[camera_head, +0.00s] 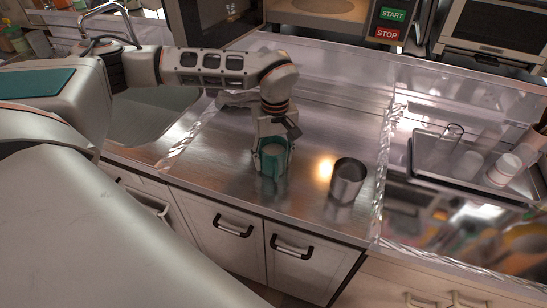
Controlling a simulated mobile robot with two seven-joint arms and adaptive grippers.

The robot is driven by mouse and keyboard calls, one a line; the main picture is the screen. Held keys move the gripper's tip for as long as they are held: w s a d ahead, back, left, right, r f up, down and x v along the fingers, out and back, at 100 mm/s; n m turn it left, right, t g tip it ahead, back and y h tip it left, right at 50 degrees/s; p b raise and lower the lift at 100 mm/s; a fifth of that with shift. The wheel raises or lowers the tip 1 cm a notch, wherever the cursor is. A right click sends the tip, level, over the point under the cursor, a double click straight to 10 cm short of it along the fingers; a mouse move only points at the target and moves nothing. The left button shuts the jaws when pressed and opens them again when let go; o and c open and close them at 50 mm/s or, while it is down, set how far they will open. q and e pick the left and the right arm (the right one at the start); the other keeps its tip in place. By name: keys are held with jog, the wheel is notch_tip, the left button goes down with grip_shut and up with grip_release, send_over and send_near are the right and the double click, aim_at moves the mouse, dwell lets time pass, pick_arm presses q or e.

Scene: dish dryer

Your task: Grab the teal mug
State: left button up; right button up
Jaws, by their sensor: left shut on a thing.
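The fingers hide part of the mug's rim and sides. I cannot tell whether the mug's base is touching the counter. My right gripper is not in view.
A shiny metal cup (347,180) stands just right of the mug. A tray (482,170) with clear glasses and a white cup (504,169) is at the right. The sink (150,125) and faucet (108,22) are at the left. The counter behind the mug is mostly clear.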

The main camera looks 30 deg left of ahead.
pick_arm(q)
jog(key=shift+r, duration=0.2)
notch_tip(320, 180, up, 20)
jog(key=p, duration=0.2)
jog(key=shift+f, duration=0.25)
dwell(0.9)
